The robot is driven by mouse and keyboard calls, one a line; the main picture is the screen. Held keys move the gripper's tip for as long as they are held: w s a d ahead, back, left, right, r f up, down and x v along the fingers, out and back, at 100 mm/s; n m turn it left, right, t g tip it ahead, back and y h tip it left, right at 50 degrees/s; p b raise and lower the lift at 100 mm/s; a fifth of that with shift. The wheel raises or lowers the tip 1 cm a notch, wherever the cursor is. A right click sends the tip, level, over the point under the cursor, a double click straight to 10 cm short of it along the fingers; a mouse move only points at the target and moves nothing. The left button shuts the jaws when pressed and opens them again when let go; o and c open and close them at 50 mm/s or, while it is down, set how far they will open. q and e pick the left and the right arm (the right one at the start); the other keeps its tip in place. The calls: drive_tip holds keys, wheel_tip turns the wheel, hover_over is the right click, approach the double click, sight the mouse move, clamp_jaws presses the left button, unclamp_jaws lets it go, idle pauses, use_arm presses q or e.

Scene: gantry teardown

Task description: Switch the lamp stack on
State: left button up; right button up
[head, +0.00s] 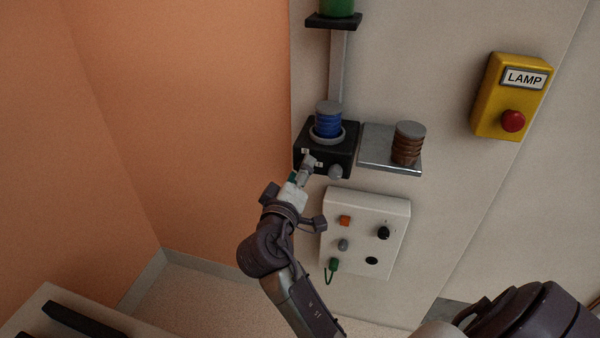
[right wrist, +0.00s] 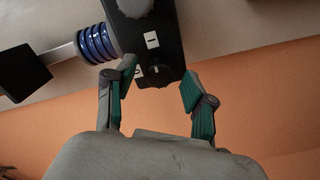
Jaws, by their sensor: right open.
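The lamp stack's black box (head: 344,152) is fixed to the wall, with a blue ringed piece (head: 328,122) on top and a grey post (head: 338,65) rising behind to a green piece (head: 337,7). My right gripper (head: 305,170) is at the left of the box's front, partly covering it. In the right wrist view the open fingers (right wrist: 160,88) are on either side of a dark rotary knob (right wrist: 157,74), with white marked labels (right wrist: 151,40) beside it. I cannot tell whether a finger touches the knob. My left gripper is not in view.
A shelf (head: 377,158) with a brown ringed piece (head: 408,145) is right of the box. Below is a white panel (head: 366,210) with knobs and buttons. A yellow LAMP box (head: 487,100) with a red button (head: 512,121) is at upper right. The orange wall (head: 200,130) is close on the left.

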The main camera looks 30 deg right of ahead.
drive_tip(key=shift+s, duration=0.1)
drive_tip(key=v, duration=0.7)
drive_tip(key=shift+a, duration=0.2)
